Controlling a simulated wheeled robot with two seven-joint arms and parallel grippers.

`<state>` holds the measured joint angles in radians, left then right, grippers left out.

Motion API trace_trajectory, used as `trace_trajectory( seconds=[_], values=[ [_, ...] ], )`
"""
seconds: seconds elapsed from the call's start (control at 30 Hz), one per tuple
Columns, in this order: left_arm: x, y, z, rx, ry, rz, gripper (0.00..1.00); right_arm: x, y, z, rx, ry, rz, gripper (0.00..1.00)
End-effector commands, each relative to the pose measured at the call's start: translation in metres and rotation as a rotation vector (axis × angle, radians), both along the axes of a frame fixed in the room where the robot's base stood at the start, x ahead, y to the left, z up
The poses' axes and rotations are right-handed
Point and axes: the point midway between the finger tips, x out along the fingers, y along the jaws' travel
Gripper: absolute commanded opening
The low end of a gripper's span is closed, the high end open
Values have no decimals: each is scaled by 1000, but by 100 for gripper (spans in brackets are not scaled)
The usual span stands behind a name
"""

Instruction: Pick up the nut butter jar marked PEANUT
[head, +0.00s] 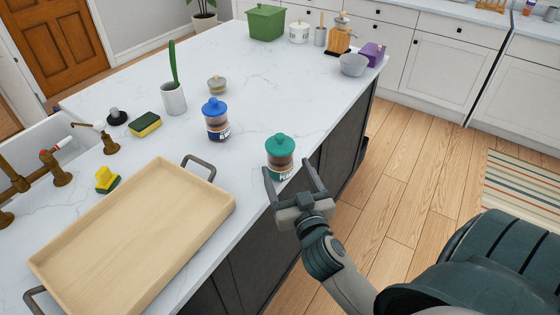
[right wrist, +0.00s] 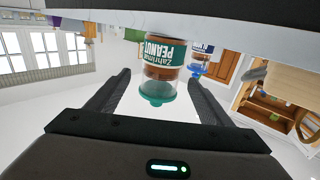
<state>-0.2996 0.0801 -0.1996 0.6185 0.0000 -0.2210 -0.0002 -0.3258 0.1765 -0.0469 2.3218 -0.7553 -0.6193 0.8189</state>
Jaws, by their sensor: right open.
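The nut butter jar marked PEANUT (head: 280,154) has a teal-green lid and a green label. It stands upright near the counter's right edge in the head view. In the right wrist view the PEANUT jar (right wrist: 161,68) appears upside down, its label readable, between and beyond the fingers. My right gripper (head: 290,182) is open, its fingers pointing at the jar from the near side; whether they flank it is hard to tell. A similar jar with a blue lid (head: 216,120) stands to the left and also shows in the right wrist view (right wrist: 200,60). My left gripper is not in view.
A wooden tray (head: 130,235) with dark handles lies at the near left. A grey bowl (head: 353,65) and green box (head: 266,22) are at the far end. Counter around the jar is clear.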

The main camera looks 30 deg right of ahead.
Motion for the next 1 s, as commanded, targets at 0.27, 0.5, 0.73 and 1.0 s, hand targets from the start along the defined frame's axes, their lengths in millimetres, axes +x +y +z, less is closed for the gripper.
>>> trace_trajectory(
  seconds=[0.27,0.5,0.73,1.0],
  values=[
    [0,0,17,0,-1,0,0,40,-13,2,-1,0,0,74],
    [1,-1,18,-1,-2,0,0,47,-15,0,1,0,0,74],
    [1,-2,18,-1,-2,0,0,47,-15,1,0,1,0,74],
    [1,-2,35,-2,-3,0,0,66,-20,10,-2,1,0,74]
  ],
)
